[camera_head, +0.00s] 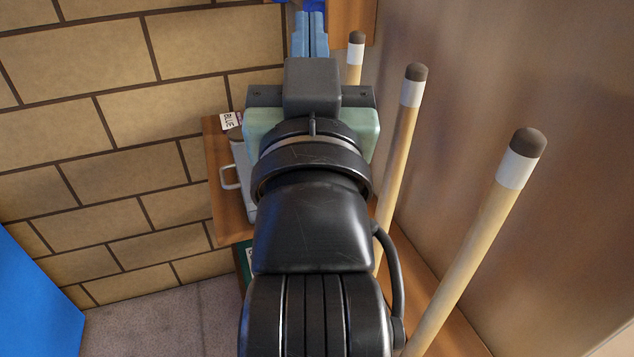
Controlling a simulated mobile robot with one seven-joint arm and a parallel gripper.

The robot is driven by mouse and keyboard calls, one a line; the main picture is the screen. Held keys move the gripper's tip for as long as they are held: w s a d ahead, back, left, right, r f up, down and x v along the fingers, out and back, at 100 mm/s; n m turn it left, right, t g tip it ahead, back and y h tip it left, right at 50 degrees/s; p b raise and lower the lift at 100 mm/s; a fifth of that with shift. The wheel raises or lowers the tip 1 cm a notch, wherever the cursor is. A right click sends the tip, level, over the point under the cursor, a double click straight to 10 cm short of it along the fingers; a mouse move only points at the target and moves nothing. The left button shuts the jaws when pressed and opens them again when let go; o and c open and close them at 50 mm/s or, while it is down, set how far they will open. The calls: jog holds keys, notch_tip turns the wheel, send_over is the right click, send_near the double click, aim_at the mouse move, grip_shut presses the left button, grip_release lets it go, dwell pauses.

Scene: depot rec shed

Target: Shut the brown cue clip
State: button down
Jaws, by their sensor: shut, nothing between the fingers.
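My gripper (310,32) reaches away from me at the top of the view. Its two pale blue fingers lie side by side, shut and empty. Their tips are close to a dark blue part (316,5) at the top edge; I cannot tell whether they touch it. I cannot make out a brown cue clip; it may be hidden behind my arm or out of view. Three pale wooden cues with white collars and brown tips stand right of my arm: a far one (355,60), a middle one (400,135) and a near one (478,235).
A wooden board (351,22) is behind the far cue. Left of my arm, a wooden shelf (225,170) holds a grey item with a handle (228,177) and a "BLUE" label (230,121). A brick wall (120,120) stands left, a brown wall (540,80) right.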

jog(key=s+d+f+m+g+y+p, duration=0.1)
jog(key=s+d+f+m+g+p, duration=0.1)
jog(key=s+f+m+g+p, duration=0.4)
jog(key=s+d+f+m+g+y+p, duration=0.2)
jog(key=s+f+m+g+p, duration=0.4)
jog(key=f+p, duration=0.8)
jog(key=s+m+p, duration=0.1)
jog(key=m+p, duration=0.1)
jog(key=shift+d+f+p, duration=0.15)
jog(key=shift+d+p, duration=0.05)
jog(key=shift+p, duration=0.1)
jog(key=shift+s, duration=0.1)
